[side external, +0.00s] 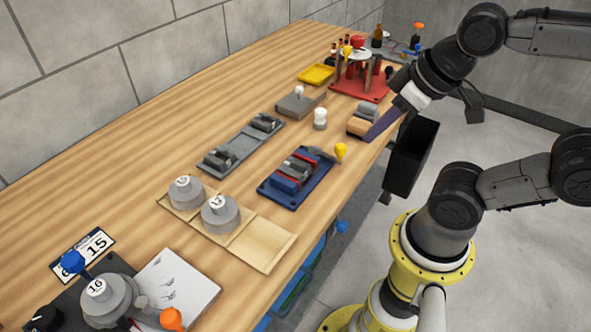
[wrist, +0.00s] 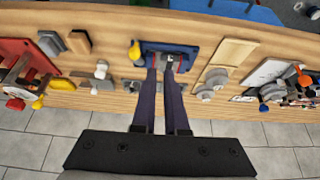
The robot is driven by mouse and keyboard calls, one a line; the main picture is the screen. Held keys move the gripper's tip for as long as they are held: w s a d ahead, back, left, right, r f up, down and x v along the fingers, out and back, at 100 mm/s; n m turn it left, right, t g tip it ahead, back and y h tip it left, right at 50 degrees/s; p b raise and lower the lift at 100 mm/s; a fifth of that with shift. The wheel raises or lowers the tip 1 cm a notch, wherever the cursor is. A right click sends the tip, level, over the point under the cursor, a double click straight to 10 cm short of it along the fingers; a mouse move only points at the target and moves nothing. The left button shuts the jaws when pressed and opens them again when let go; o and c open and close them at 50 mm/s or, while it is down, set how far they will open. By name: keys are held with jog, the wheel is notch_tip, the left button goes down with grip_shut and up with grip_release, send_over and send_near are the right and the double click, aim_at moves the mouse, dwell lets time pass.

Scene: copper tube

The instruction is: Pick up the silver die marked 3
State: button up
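Two round silver dies sit on a wooden tray (side external: 265,245) in the side view. The rear one (side external: 187,192) and the front one (side external: 221,213) have white number labels that are too small to read surely. A third round silver piece (side external: 106,299), labelled about 16, is on the bender at the front left. I cannot make out a plain 3 on any of them. My gripper (side external: 372,136), with long purple fingers, is at the table's right edge, apart from the dies. In the wrist view my gripper (wrist: 161,72) shows a gap between its fingers and appears empty.
A blue tray (side external: 268,197) with grey and red blocks lies between my gripper and the dies. A grey tray (side external: 210,167), a yellow knob (side external: 340,151), a white-topped piece (side external: 320,118) and a red stand (side external: 372,95) are also on the table. Bare wood lies along the back.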

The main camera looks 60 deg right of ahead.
jog(key=o, duration=1.3)
jog(key=shift+o, duration=0.2)
